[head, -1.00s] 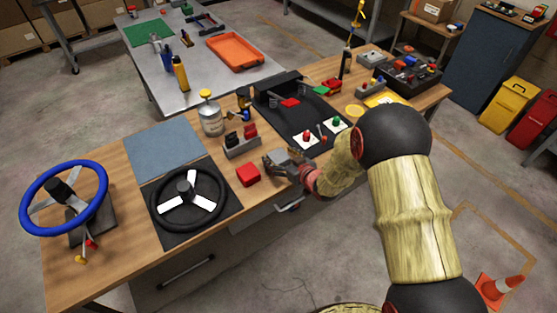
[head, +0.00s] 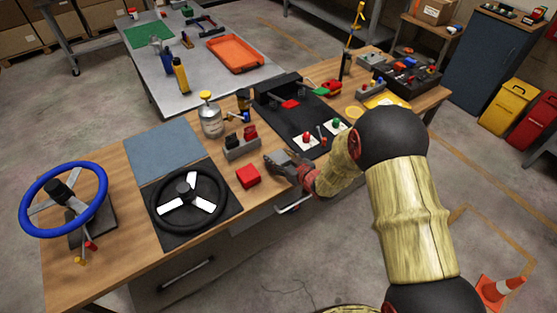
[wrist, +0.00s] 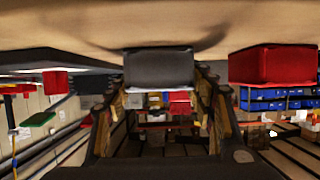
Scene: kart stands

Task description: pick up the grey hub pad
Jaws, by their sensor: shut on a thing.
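The grey hub pad (wrist: 158,68) is a dark grey block between the two fingers of my gripper (wrist: 160,92) in the wrist view, which looks upside down. The fingers are shut on its sides. In the head view my gripper (head: 280,163) is low at the workbench's front edge, right of a red block (head: 248,176).
A grey holder with red and black parts (head: 241,148) stands behind the red block. A black steering wheel (head: 187,200) lies on a dark mat to the left. A black tray (head: 300,115) with white cards lies behind my gripper. Bare wood (head: 215,240) shows along the front.

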